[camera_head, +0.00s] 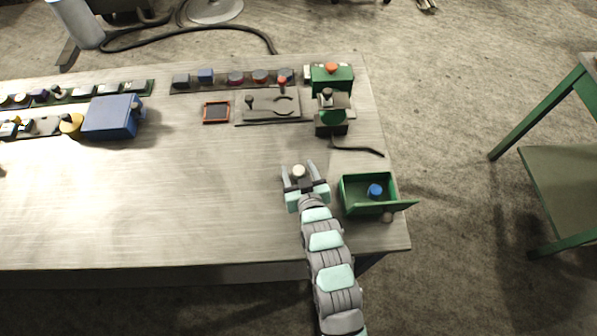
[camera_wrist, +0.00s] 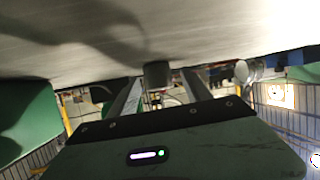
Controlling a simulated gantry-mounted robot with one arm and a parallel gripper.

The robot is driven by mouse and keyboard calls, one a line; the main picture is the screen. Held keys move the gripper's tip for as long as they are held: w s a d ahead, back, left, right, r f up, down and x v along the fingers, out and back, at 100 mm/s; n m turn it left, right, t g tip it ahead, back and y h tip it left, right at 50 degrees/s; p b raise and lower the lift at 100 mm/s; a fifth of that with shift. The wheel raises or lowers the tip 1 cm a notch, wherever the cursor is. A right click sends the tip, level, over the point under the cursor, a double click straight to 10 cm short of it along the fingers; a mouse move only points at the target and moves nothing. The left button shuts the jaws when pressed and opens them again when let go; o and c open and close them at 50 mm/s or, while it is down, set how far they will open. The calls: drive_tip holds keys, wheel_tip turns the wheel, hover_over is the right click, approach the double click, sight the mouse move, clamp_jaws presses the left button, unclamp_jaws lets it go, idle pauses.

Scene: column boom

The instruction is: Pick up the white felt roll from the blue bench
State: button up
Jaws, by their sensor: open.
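A small pale, round-topped piece, which looks like the white felt roll (camera_head: 299,171), stands on the worktop (camera_head: 200,180) in the head view. The worktop looks pale grey, not blue. My gripper (camera_head: 298,166) is open, with one finger on each side of the roll. In the wrist view, which is upside down, a short cylinder in shadow (camera_wrist: 157,73) shows between the fingertips of my gripper (camera_wrist: 161,78). It looks dark grey there and appears to be the same roll. A gap shows beside it. I cannot tell whether either finger touches it.
A green open box (camera_head: 350,208) with a blue round item (camera_head: 375,191) stands close to the right of my gripper. A black rod (camera_head: 357,150) and a green device (camera_head: 332,78) lie beyond. A blue box (camera_head: 110,117) sits far left. The worktop left of my gripper is clear.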

drive_tip(key=shift+c, duration=0.5)
clamp_jaws()
